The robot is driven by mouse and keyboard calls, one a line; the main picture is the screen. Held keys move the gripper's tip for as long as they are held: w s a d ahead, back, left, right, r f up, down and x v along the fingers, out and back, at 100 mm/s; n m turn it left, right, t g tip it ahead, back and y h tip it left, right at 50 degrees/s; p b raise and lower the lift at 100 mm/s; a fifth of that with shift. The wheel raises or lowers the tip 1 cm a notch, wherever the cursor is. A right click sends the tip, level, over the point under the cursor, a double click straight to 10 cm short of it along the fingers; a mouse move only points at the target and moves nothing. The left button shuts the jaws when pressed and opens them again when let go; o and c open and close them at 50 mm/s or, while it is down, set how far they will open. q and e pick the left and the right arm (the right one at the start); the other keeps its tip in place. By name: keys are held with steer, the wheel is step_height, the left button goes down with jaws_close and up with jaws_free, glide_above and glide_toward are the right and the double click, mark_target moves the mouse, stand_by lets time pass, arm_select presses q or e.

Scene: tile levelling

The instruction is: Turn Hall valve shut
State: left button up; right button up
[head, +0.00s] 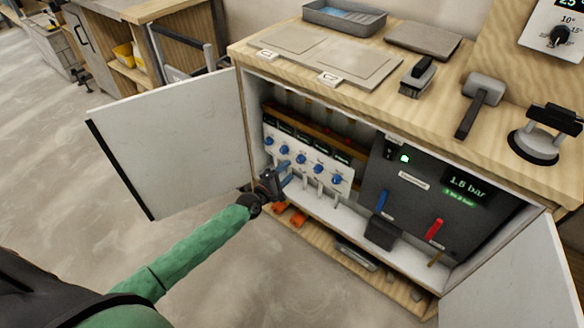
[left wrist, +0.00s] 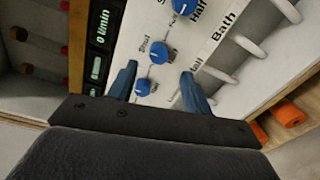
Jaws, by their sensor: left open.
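A white valve panel (head: 310,172) with a row of blue knobs sits inside the open cabinet. My left gripper (head: 285,172) is open at the left part of this panel. In the left wrist view, its two blue fingers (left wrist: 158,84) stand either side of a blue knob (left wrist: 143,87), with another blue knob (left wrist: 158,52) just beyond. I cannot tell whether they touch a knob. A pipe label near the right finger ends in "all" and is partly covered, so which knob is Hall is not certain. Another label reads "Bath" (left wrist: 226,20). My right gripper is not in view.
Open cabinet doors stand at left (head: 180,145) and right (head: 520,270). A dark panel (head: 400,215) beside the valves has a "1.6 bar" display (head: 466,189), a blue lever (head: 382,201) and a red lever (head: 434,229). White pipes and orange parts (head: 298,220) lie below the knobs.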

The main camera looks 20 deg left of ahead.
arm_select(q)
steer(key=shift+v, duration=0.9)
